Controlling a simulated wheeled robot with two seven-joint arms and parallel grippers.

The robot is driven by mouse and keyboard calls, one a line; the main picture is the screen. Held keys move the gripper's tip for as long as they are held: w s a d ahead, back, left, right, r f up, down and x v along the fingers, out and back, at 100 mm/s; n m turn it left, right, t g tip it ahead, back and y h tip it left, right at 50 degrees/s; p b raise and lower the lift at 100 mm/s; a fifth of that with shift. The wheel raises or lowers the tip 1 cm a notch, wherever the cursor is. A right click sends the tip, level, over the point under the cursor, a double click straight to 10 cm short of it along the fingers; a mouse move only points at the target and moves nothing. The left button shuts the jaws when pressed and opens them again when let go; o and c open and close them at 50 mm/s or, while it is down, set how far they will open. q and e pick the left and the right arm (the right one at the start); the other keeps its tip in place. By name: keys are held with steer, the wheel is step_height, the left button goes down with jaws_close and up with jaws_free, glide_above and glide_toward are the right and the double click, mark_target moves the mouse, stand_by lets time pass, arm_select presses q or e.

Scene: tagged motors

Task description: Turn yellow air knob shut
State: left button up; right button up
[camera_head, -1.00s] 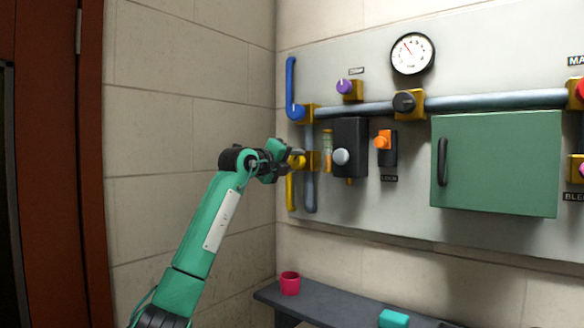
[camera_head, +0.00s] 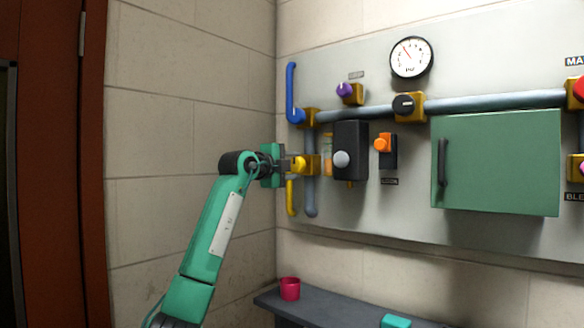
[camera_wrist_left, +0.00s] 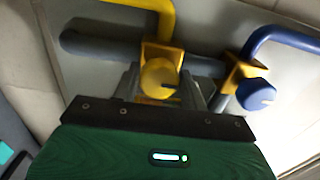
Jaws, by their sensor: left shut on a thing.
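The yellow knob (camera_head: 299,163) sits on a brass-coloured valve block at the left end of the wall panel. A yellow bent pipe (camera_head: 291,196) hangs just below it. My left gripper (camera_head: 292,164) reaches it from the left and is shut on the knob. In the left wrist view the round yellow knob (camera_wrist_left: 158,76) lies between the grey fingers of my left gripper (camera_wrist_left: 166,88), with a dark mark on its face. The finger contacts are partly hidden by the gripper body. My right gripper is not in view.
A blue knob (camera_head: 298,116) with a blue bent pipe (camera_head: 291,85) is just above. A black box with a grey knob (camera_head: 341,159) stands close on the right. A green cabinet (camera_head: 500,162) is farther right. A shelf below holds a red cup (camera_head: 289,288).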

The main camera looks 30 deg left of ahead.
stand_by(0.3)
arm_select(q)
steer(key=o, duration=0.9)
steer(key=shift+o, duration=0.2)
steer(key=shift+s+a+f+b, duration=0.1)
steer(key=shift+s+b, duration=0.3)
steer(key=shift+s, duration=0.15)
steer(key=s+b, duration=0.4)
steer(key=s, duration=0.8)
steer(key=shift+s+a, duration=0.3)
steer(key=shift+a, duration=0.15)
